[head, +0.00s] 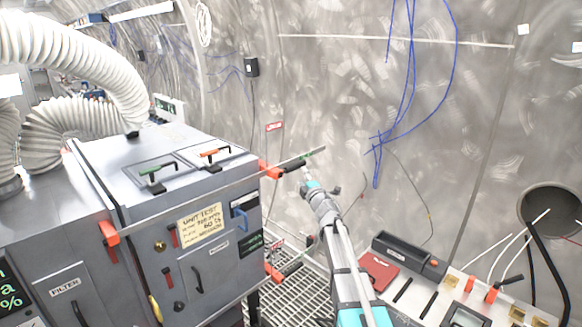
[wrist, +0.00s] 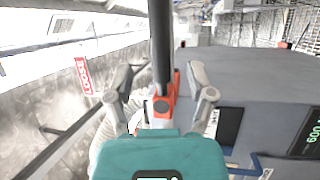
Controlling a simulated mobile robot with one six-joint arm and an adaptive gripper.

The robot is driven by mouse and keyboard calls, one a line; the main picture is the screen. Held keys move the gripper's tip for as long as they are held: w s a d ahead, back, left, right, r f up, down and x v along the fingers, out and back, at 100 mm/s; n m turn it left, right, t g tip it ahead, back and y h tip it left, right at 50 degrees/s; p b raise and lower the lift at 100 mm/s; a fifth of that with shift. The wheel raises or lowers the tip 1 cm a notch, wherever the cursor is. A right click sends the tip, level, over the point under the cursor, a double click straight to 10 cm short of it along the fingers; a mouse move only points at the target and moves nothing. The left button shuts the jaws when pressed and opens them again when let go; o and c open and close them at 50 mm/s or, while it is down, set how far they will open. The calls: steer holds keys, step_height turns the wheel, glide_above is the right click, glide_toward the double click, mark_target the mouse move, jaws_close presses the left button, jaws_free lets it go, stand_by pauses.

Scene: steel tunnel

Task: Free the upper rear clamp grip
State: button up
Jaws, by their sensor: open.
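The upper rear clamp is a red block (head: 270,170) on the rear edge of the grey filter unit (head: 150,215). Its black grip (head: 293,165) sticks out to the right, towards the tunnel wall. In the wrist view the black grip (wrist: 160,45) stands upright in the middle, above its red-orange mount (wrist: 162,108). My gripper (head: 306,178) is at the outer end of this grip. In the wrist view my gripper (wrist: 160,78) is open, with one finger on each side of the grip and visible gaps. Whether any finger touches it cannot be told.
A lower rear clamp (head: 274,272) with a black grip sits below. White ribbed hoses (head: 70,50) rise at left. A bench with a red case (head: 379,272) stands at right.

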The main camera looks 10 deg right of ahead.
mark_target(297, 168)
steer(key=p+x, duration=0.1)
steer(key=x, duration=0.5)
steer(key=shift+w+a+r, duration=0.1)
steer(key=shift+w, duration=0.25)
